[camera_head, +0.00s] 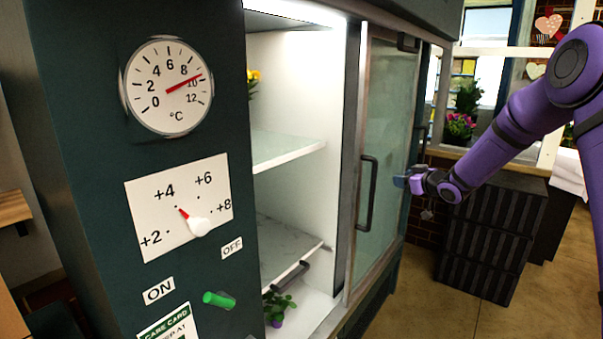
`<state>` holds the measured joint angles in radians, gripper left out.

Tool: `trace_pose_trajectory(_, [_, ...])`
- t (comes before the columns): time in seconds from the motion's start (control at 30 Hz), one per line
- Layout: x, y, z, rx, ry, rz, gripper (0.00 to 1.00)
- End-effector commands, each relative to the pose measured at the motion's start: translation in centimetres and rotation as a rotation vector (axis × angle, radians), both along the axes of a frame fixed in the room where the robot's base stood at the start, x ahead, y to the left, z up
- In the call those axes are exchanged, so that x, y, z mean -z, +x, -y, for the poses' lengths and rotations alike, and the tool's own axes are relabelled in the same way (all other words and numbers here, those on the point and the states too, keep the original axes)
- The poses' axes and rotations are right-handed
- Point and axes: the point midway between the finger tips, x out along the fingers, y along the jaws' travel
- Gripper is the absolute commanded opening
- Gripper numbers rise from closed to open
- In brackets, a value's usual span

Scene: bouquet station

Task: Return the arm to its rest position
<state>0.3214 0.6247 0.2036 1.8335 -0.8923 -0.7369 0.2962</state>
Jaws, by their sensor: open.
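My purple arm reaches in from the right edge. My gripper (403,182) is at the arm's end, just right of the cooler's glass door (388,130) and its dark vertical handle (367,192). A gap shows between the gripper and the handle, and nothing is seen in the gripper. The fingers are small and partly hidden. The cooler (75,130) is dark green and its left part stands open onto a lit white inside.
The cooler front carries a temperature dial (150,110), a setting dial (160,225) with a red pointer, and a green switch (219,300). Inside are shelves (285,155), yellow flowers (253,78) and a low plant (277,308). Black crates (490,240) stand below my arm.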

Motion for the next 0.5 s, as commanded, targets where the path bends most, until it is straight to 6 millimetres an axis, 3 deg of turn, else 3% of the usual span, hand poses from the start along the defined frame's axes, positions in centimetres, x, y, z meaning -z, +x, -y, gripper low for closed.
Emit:
trace_pose_trajectory(0.03, [-1.9, -0.8, -0.1, 0.032, -0.03, -0.012, 0.45])
trace_pose_trajectory(0.2, [-6.5, -4.0, 0.2, 0.146, -0.112, -0.073, 0.45])
trace_pose_trajectory(0.5, [-13.0, -12.3, 0.7, 0.336, -0.203, -0.201, 0.45])
